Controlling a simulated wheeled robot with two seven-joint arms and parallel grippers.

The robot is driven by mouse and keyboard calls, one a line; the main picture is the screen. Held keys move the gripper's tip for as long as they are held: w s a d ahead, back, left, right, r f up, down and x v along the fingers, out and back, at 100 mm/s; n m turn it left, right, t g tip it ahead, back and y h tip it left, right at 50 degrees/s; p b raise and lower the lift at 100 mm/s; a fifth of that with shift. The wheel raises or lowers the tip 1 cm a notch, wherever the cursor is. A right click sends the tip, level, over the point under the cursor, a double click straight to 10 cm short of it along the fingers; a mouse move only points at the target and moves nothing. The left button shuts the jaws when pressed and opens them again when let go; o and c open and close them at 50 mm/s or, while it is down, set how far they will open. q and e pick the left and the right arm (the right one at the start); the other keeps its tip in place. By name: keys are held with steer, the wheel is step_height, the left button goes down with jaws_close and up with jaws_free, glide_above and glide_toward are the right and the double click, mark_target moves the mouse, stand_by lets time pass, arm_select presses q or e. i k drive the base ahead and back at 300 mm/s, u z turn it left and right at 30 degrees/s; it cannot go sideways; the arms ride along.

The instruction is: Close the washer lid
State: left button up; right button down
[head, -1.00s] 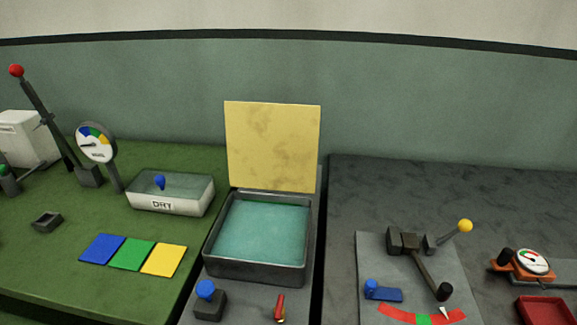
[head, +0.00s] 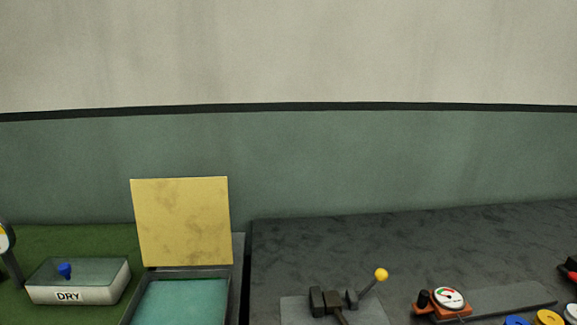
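The washer lid (head: 182,222) is a flat yellow, stained square panel. It stands upright, open, at the back edge of the washer (head: 190,273). The washer is a dark grey open box with teal contents (head: 180,303), and its front is cut off by the bottom of the head view. Neither of my grippers shows in the head view.
A box marked DRY (head: 68,295) with a blue knob stands on the green surface at left. On the dark right bench are a yellow-balled lever (head: 381,275), an orange gauge (head: 448,299) and blue and yellow discs (head: 549,318). The bench's back is clear.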

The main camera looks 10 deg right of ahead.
mark_target(180, 222)
steer(key=z, duration=0.85)
steer(key=k, duration=1)
steer(key=u, duration=1.8)
steer(key=i, duration=0.5)
steer(key=z, duration=0.05)
